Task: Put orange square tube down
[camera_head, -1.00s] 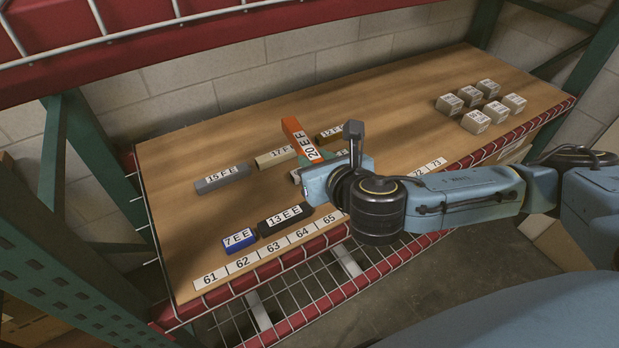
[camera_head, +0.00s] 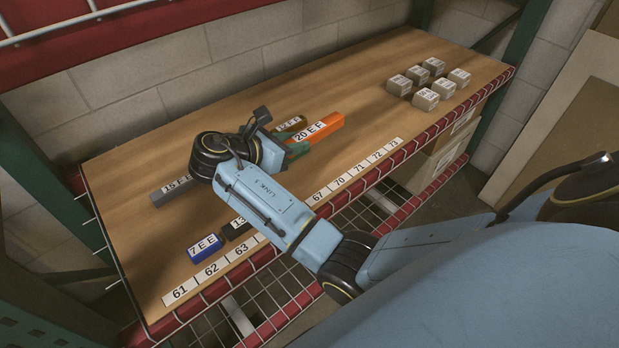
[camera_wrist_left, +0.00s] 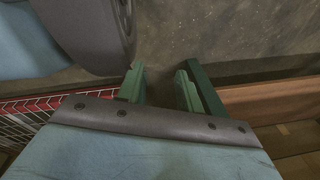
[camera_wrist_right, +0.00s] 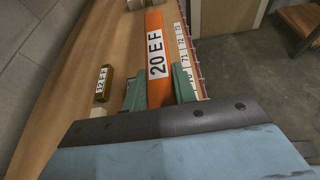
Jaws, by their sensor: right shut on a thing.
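The orange square tube (camera_head: 318,131) carries a white "20 EF" label. In the head view it extends to the right from my right gripper (camera_head: 297,146), over the shelf board. In the right wrist view the tube (camera_wrist_right: 155,40) lies between the two green fingers of my right gripper (camera_wrist_right: 160,90), which are shut on it. Whether it touches the board is hard to tell. My left gripper (camera_wrist_left: 160,85) shows in the left wrist view with its fingers apart and nothing between them, above the floor; it is not in the head view.
A brass "12 EF" tube (camera_head: 290,127) lies close behind the orange one. A grey tube (camera_head: 172,191) and a blue tube (camera_head: 206,248) lie left. Several small boxes (camera_head: 425,98) stand far right. Number labels (camera_head: 345,183) line the front edge. The board's middle right is clear.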

